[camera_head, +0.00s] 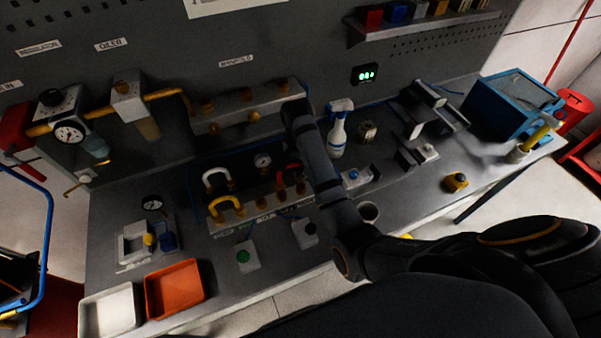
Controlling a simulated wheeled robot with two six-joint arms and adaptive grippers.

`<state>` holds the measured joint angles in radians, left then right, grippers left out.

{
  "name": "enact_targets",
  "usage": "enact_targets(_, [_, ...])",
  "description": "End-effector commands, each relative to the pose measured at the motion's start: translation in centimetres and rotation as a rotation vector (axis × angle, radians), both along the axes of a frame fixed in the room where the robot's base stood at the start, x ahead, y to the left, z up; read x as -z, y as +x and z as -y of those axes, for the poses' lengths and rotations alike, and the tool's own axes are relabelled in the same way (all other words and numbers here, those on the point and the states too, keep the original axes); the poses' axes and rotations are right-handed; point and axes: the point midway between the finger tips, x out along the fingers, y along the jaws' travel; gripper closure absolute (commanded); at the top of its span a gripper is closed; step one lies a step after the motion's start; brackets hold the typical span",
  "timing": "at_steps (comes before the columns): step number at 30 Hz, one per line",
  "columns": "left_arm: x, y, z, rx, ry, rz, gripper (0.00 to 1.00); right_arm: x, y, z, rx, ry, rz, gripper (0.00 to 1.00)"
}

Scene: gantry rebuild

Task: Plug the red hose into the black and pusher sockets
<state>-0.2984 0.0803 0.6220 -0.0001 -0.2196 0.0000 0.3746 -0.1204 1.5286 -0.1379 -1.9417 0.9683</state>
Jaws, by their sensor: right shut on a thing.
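The red hose (279,181) is a short curved piece at the right part of the socket block (262,213), in the middle of the bench. My right arm comes in from the lower right and reaches over the block. My right gripper (300,172) is at the red hose and shut on it; the arm hides much of the jaws. I cannot tell whether the hose ends are seated. A white hose (216,176) and a yellow hose (227,206) curve at the block's left part. The black and pusher sockets cannot be told apart here. My left gripper is not in view.
A manifold (245,108) with brass fittings is on the back panel. An orange tray (174,289) and a white tray (110,310) lie front left. A blue bin (506,101) stands far right.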

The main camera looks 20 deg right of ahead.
Motion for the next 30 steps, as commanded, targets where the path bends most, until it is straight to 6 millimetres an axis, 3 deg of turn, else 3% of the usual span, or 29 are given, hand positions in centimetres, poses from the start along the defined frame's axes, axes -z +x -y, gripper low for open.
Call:
enact_targets(1, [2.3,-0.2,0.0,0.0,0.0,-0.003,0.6,1.6,0.1,0.0,0.0,0.0,0.002,1.0])
enact_targets(3, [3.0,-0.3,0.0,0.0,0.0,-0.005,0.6,1.8,0.0,0.0,0.0,0.0,0.002,1.0])
enact_targets(13, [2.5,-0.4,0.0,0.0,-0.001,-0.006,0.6,1.0,0.0,0.0,0.0,0.0,0.0,1.0])
enact_targets(17, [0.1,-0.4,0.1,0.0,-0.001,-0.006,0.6,1.0,0.0,0.0,0.0,-0.002,-0.005,1.0])
enact_targets(21, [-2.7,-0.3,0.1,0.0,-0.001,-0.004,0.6,2.5,0.0,0.0,0.001,-0.001,-0.005,1.0])
enact_targets(30, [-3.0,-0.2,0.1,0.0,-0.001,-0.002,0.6,4.4,-0.1,0.0,0.003,0.001,0.0,1.0])
